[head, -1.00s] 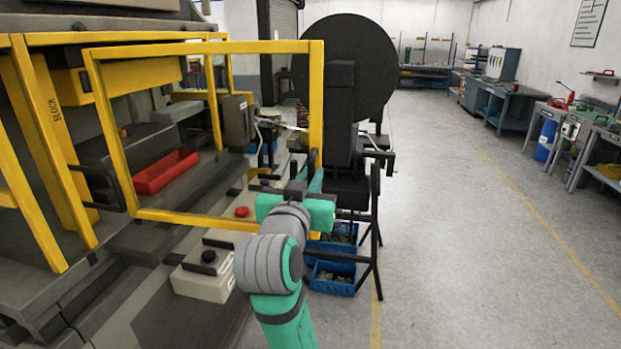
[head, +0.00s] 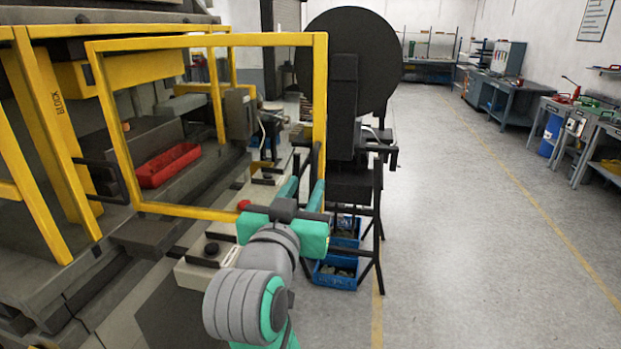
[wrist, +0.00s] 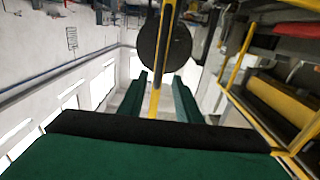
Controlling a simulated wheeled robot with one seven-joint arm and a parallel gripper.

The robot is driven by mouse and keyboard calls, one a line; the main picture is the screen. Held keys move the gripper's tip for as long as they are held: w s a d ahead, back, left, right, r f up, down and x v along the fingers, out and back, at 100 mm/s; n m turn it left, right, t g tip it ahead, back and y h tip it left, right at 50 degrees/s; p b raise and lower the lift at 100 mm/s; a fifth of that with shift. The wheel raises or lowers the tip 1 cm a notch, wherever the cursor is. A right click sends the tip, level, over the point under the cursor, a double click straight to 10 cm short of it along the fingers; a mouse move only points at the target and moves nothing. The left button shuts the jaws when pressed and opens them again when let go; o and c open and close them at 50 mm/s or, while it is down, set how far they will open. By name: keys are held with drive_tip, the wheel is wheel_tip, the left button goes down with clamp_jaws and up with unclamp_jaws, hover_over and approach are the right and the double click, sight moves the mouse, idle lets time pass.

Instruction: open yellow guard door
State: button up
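The yellow guard door (head: 205,40) is a rectangular frame with an open middle, at the left and centre of the head view. Its right post (head: 320,90) stands just beyond my gripper (head: 303,187), and a dark upright handle (head: 316,160) shows near that post. My gripper's two green fingers are apart, pointing toward the post. In the wrist view, a yellow post (wrist: 165,50) runs down between the spread fingers of my gripper (wrist: 160,88). I cannot tell whether either finger touches the post or handle.
A large black disc (head: 350,60) on a dark stand is behind the door's right post. Blue bins (head: 335,275) sit on the floor below it. A red tray (head: 168,165) lies inside the machine at left. The grey floor (head: 450,240) at right is clear, with workbenches beyond.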

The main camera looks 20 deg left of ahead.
drive_tip(key=shift+s+d, duration=0.2)
drive_tip(key=shift+s, duration=1.3)
wheel_tip(320, 180, down, 11)
drive_tip(key=w+d, duration=0.2)
drive_tip(key=s+d+f+g, duration=0.1)
drive_tip(key=s+d+f, duration=0.1)
drive_tip(key=f, duration=0.6)
drive_tip(key=s+d+f, duration=0.3)
drive_tip(key=f, duration=0.5)
drive_tip(key=s+d+f+g, duration=0.1)
drive_tip(key=s+d+f, duration=0.1)
drive_tip(key=f, duration=0.6)
drive_tip(key=s+d+f, duration=0.3)
drive_tip(key=s+f, duration=0.2)
drive_tip(key=s, duration=0.2)
drive_tip(key=s+d+f, duration=0.3)
drive_tip(key=s+f, duration=0.2)
drive_tip(key=s, duration=0.3)
drive_tip(key=s+d+m+h, duration=0.1)
drive_tip(key=s+d, duration=0.3)
drive_tip(key=s, duration=1)
drive_tip(key=shift+d+f+m+h, duration=0.2)
drive_tip(key=shift+f+m+h, duration=0.1)
drive_tip(key=shift+f+h, duration=0.25)
